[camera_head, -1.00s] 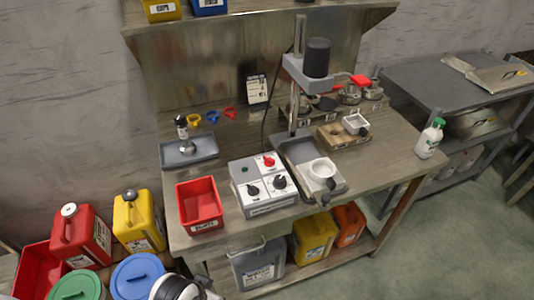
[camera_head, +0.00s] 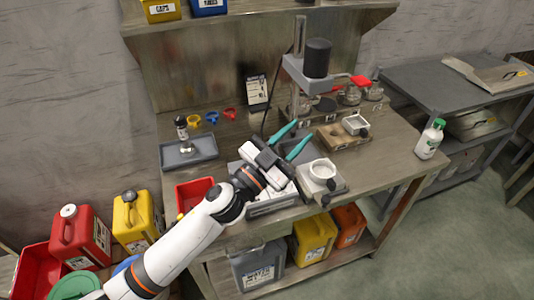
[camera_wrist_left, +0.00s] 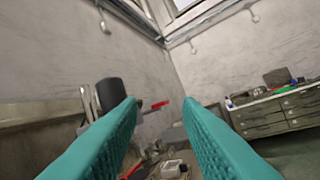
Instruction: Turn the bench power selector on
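The grey control box (camera_head: 272,207) with the selector knobs sits at the front middle of the bench. My left arm now covers most of it in the head view, and its knobs are hidden. My left gripper (camera_head: 291,140) is open and empty, with teal fingers apart, above and beyond the box, near the drill stand. In the left wrist view the two teal fingers (camera_wrist_left: 160,135) stand wide apart with nothing between them. My right gripper is in neither view.
The stand's dark motor (camera_head: 318,57) and red-tipped handle (camera_head: 361,81) rise behind the fingers. A white-green bottle (camera_head: 431,138) stands at the right end.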

